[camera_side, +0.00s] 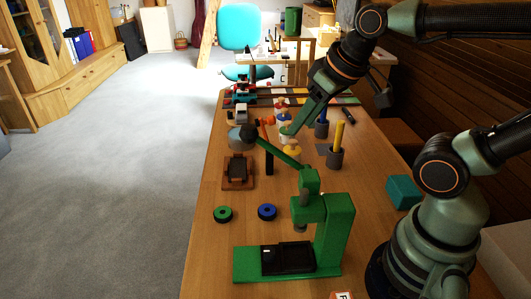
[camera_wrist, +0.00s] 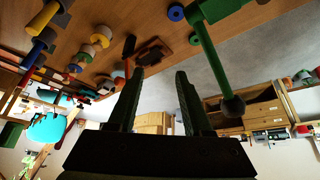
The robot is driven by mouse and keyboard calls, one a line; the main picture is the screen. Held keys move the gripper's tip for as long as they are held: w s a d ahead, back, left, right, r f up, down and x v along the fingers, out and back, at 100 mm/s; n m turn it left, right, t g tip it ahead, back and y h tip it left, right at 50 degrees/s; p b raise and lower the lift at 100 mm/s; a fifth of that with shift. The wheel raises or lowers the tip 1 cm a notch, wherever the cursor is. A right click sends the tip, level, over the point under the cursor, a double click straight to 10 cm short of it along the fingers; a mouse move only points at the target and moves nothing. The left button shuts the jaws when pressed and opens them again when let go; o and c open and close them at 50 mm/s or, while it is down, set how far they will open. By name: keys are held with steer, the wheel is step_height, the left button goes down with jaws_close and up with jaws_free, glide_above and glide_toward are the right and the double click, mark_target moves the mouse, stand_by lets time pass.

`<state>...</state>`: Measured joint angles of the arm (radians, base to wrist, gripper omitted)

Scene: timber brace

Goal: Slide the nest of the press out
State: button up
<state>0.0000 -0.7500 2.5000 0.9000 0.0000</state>
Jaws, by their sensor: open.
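The green press (camera_side: 335,225) stands at the front of the table in the side view. Its black nest (camera_side: 288,257) sits on the green base, under the ram, and looks empty. The press's green lever (camera_side: 282,154) slants up and left to a black knob; the lever (camera_wrist: 208,60) and its knob also show right of the fingers in the wrist view. My gripper (camera_side: 289,131) is behind the press, above the table. In the wrist view my gripper (camera_wrist: 155,78) has its two dark fingers apart with nothing between them. The nest does not show in the wrist view.
A green ring (camera_side: 223,214) and a blue ring (camera_side: 267,211) lie left of the press. Behind them is a wooden stand (camera_side: 237,172) with a black part. Grey holders with a yellow rod (camera_side: 339,137) and a blue rod stand farther back. A teal box (camera_side: 402,191) lies right.

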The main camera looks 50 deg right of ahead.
steer(key=shift+o, duration=0.3)
steer(key=shift+o, duration=0.6)
steer(key=shift+a+r, duration=0.1)
steer(key=w+a+r+n+t+y, duration=0.1)
steer(key=w+a+r+n+y, duration=0.2)
steer(key=a+r+n, duration=0.65)
steer(key=m+g+h, duration=0.4)
steer(key=g+h, duration=0.1)
steer(key=g, duration=0.6)
glide_above(270, 251)
steer(key=w+a, duration=0.3)
steer(key=w, duration=0.1)
step_height(270, 251, down, 21)
steer(key=shift+n, duration=0.25)
steer(key=x, duration=0.8)
steer(key=w+x, duration=0.1)
steer(key=x, duration=0.2)
steer(key=shift+s+d+f, duration=0.2)
steer(key=shift+d+f, duration=0.2)
steer(key=shift+f, duration=0.1)
jaws_close()
